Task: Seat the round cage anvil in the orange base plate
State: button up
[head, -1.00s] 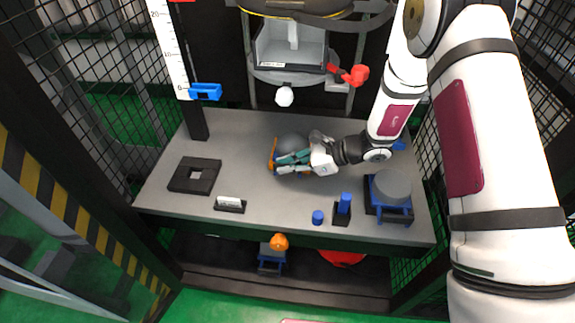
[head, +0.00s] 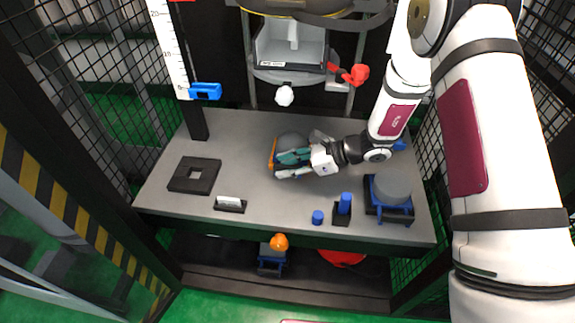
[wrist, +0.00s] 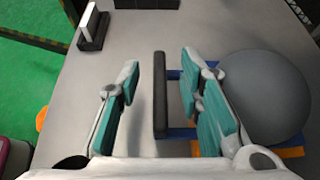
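The round cage anvil, a smooth grey dome (head: 292,141) with blue cage parts and a black bar (wrist: 160,95), stands mid-table; its dome also shows in the wrist view (wrist: 265,98). The orange base plate (head: 271,155) shows at its left edge, and under the blue parts in the wrist view (wrist: 291,152). Whether the anvil sits fully in the plate is hidden. My gripper (head: 278,167) is beside the dome on its near side. In the wrist view my gripper (wrist: 160,62) is open, its teal-padded fingers on either side of the black bar, with a gap at the left finger.
A black square plate with a hole (head: 194,175) and a small black holder (head: 230,204) lie at the left.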

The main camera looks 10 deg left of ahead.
jog(key=v, duration=1.2)
